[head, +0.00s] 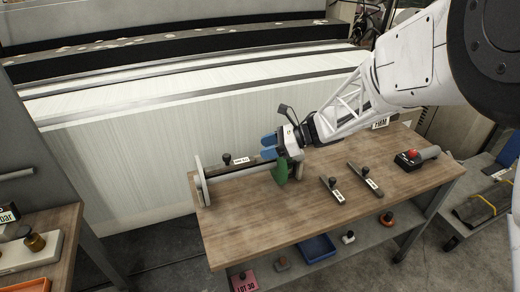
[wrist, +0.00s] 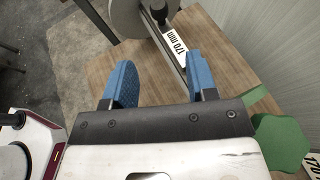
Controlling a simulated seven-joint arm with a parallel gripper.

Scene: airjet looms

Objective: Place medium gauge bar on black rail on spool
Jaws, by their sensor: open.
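A spool with pale round end discs lies on the wooden table; its left disc (head: 201,181) is clear to see, and a disc also shows in the wrist view (wrist: 127,14). A dark rail (head: 240,172) runs along it. A bar with a black knob and a label (head: 240,160) is at the rail; the wrist view reads "170 mm" on the label (wrist: 175,42). I cannot tell whether it rests fully on the rail. My gripper (head: 268,146) is open and empty near the spool's right end, its blue fingers (wrist: 163,80) apart from the knob.
Two more knobbed, labelled bars, one left (head: 331,189) and one right (head: 366,180), lie on the table. A green part (head: 280,171) is beside my gripper. A red-button box (head: 410,158) sits at the right. The front of the table is clear. A loom stands behind.

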